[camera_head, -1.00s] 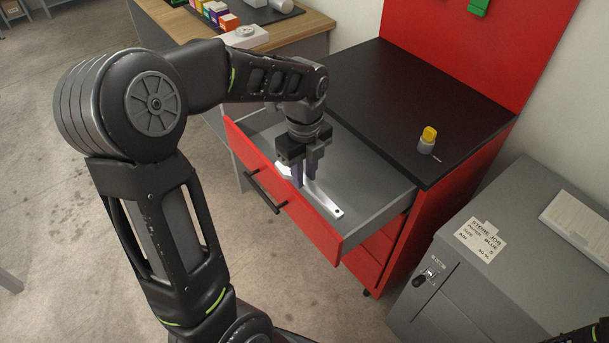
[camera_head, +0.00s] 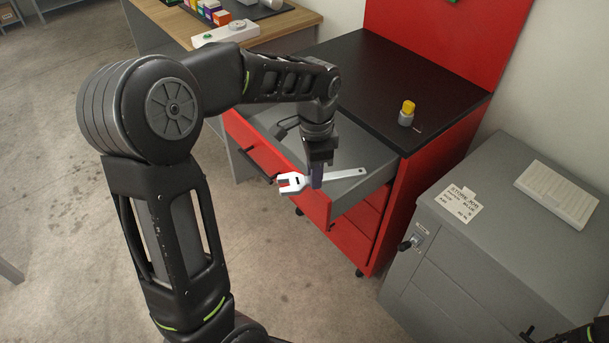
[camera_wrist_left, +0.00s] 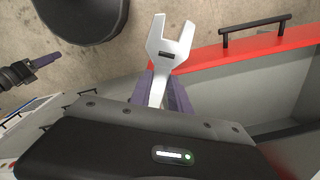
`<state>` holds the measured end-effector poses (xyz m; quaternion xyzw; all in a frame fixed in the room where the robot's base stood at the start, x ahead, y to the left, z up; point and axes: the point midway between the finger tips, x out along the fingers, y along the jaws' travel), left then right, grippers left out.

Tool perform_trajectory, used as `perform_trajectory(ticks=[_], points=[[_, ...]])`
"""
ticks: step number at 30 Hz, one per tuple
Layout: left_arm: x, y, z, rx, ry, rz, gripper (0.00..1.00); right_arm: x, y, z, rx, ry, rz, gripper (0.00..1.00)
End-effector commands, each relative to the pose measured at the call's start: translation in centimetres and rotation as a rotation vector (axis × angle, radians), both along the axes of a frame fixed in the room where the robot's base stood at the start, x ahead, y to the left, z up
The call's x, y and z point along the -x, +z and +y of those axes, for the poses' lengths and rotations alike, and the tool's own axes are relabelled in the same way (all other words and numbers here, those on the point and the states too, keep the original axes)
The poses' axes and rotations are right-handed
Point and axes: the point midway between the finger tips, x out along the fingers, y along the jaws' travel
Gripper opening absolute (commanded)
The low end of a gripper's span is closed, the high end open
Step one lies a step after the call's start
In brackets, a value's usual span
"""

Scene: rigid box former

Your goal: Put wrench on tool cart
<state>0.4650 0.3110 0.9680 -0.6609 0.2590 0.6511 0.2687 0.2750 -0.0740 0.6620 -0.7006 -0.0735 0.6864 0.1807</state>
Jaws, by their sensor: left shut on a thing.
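A silver wrench (camera_head: 344,176) is held by my left gripper (camera_head: 316,183) above the open drawer of the red tool cart. Its open-jaw head points left over the drawer front, and its handle points right. In the left wrist view the wrench (camera_wrist_left: 171,50) stands out between the fingers of my left gripper (camera_wrist_left: 163,92). The tool cart has a black top (camera_head: 410,90), a red back panel and a red drawer front (camera_head: 262,160). My right gripper shows only in part, at the bottom right corner of the head view (camera_head: 530,335).
A small yellow-and-grey object (camera_head: 407,113) stands on the cart top; most of that top is clear. A grey cabinet (camera_head: 490,230) with a white keyboard-like item (camera_head: 556,194) stands at right. A wooden bench (camera_head: 285,22) with coloured blocks is behind at left.

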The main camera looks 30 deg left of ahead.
Motion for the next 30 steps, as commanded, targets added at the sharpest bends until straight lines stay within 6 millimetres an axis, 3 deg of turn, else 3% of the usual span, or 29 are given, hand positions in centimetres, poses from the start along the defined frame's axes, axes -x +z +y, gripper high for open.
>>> perform_trajectory(ticks=[6, 9, 12, 15, 24, 30], points=[[-3.5, -1.8, -4.1, 0.011, 0.5, -0.006, 0.0, -0.1, -1.2, 0.1, -0.003, 0.001, -0.004, 0.54], [-4.9, -3.0, -6.7, 0.016, 0.663, -0.002, 0.0, -0.2, -1.9, 0.1, -0.004, 0.001, -0.006, 0.54], [-5.9, -4.3, -9.5, 0.016, 0.745, 0.006, 0.0, -0.3, -2.4, 0.1, -0.005, 0.001, -0.008, 0.54], [-6.2, -4.9, -10.9, 0.015, 0.762, 0.012, 0.0, -0.3, -2.6, 0.1, -0.006, 0.0, -0.009, 0.54], [-6.3, -4.9, -11.3, 0.015, 0.766, 0.013, 0.0, -0.3, -2.5, 0.1, -0.006, 0.0, -0.01, 0.54], [-6.3, -4.9, -11.3, 0.015, 0.765, 0.013, 0.0, -0.3, -2.5, 0.1, -0.006, 0.0, -0.01, 0.37]])
